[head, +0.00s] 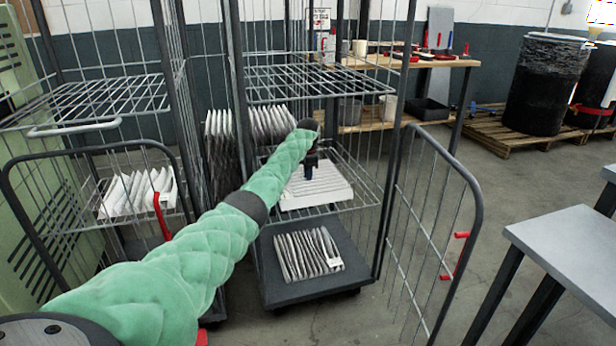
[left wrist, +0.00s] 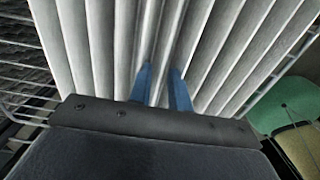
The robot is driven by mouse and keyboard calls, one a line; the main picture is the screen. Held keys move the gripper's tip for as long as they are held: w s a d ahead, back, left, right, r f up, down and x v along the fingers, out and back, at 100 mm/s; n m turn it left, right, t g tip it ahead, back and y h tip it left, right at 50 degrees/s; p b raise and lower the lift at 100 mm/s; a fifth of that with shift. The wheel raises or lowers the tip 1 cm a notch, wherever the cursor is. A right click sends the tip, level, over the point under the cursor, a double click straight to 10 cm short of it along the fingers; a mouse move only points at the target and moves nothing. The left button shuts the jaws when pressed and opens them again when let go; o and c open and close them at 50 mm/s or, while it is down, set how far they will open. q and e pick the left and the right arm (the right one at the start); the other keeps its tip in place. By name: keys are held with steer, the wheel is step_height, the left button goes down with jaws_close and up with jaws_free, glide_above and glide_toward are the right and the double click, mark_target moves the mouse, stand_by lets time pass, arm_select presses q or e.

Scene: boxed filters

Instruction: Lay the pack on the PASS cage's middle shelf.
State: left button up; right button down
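The white pleated pack (head: 325,190) is at the wire middle shelf (head: 355,205) of the centre cage. It looks about flat, with its front edge towards me. I cannot tell whether its full weight rests on the wires. My left gripper (head: 309,170) reaches in between the shelves from above the pack. In the left wrist view, its two blue fingers (left wrist: 163,85) stand close together with a pleat of the pack (left wrist: 110,45) between them. No PASS label is readable on the cage. My right gripper is not in view.
An upper wire shelf (head: 310,82) hangs above my left gripper. More pleated filters (head: 308,254) stand on the cage's grey base (head: 315,292). The cage's gate (head: 440,230) is swung open to the right. Another cage at left holds white filters (head: 138,192). A grey table (head: 575,240) stands at right.

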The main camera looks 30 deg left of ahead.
arm_select(q)
steer(key=shift+r+p, duration=1.35)
steer(key=shift+r, duration=0.9)
steer(key=o, duration=0.5)
steer(key=shift+o, duration=0.2)
